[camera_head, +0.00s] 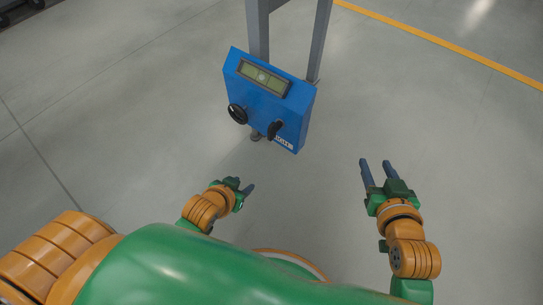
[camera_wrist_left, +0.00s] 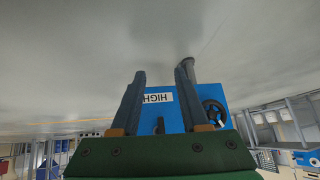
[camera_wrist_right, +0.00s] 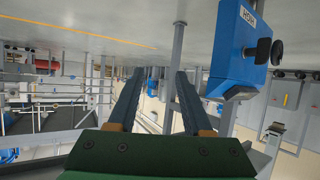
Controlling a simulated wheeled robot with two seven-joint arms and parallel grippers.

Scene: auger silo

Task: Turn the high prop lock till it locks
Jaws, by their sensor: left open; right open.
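A blue control box (camera_head: 268,95) is mounted on a grey post frame ahead of me. Its front carries a black knob (camera_head: 274,130) beside a white label (camera_head: 283,142); the label reads HIGH, upside down, in the left wrist view (camera_wrist_left: 158,98). A black handwheel (camera_head: 237,114) sits at the box's left side. My left gripper (camera_head: 245,183) is open and empty, below and apart from the box; its fingers frame the label and knob (camera_wrist_left: 160,125) in its wrist view. My right gripper (camera_head: 375,163) is open and empty, to the right of the box, touching nothing.
The box has a display (camera_head: 263,77) on its sloped top. Grey posts (camera_head: 319,40) rise behind it. The floor around it is clear, with a yellow line (camera_head: 440,45) at the far right. The right wrist view shows distant racks and equipment.

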